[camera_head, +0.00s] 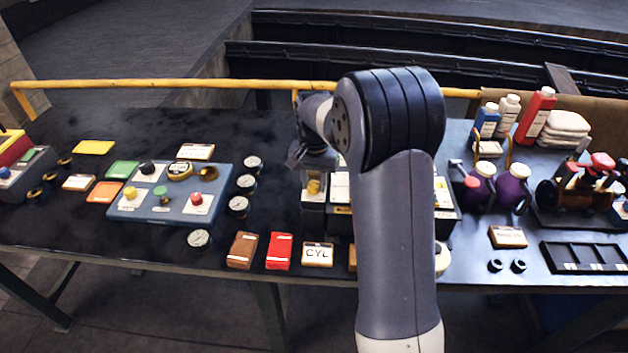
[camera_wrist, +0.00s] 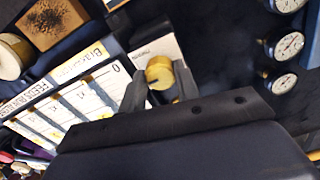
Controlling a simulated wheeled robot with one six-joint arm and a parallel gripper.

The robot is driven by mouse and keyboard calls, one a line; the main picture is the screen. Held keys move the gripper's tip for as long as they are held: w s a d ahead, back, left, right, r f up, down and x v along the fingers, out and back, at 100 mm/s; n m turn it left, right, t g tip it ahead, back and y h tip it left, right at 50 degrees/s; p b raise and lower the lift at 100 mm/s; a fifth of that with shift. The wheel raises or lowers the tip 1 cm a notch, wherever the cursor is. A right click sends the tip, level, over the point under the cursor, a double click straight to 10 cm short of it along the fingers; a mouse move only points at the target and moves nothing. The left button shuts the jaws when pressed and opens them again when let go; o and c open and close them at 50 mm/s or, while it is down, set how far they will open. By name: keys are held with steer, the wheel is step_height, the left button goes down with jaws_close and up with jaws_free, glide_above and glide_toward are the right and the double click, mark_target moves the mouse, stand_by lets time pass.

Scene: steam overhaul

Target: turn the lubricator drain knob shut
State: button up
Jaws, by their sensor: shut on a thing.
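The brass drain knob (camera_wrist: 159,70) shows in the wrist view between the two dark fingers of my gripper (camera_wrist: 161,84). The fingers are shut on its sides. A dark slot or mark shows on its lower left edge. In the head view my gripper (camera_head: 311,160) is over the lubricator (camera_head: 313,196), a small box with a yellowish window near the middle of the bench. My arm hides part of that area, and the knob cannot be made out there.
A white label board (camera_wrist: 85,95) stands left of the knob in the wrist view. Dial gauges (camera_head: 240,205) lie left of the lubricator, near a blue control panel (camera_head: 150,213). Labelled blocks (camera_head: 279,250) line the front edge. Purple oil cans (camera_head: 512,192) stand on the right.

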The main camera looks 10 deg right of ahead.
steer(key=shift+n, duration=0.3)
steer(key=n, duration=0.8)
steer(key=shift+n, duration=0.4)
steer(key=n, duration=0.4)
steer(key=shift+n, duration=2.2)
steer(key=shift+r, duration=0.1)
steer(key=o, duration=0.9)
steer(key=shift+o, duration=0.2)
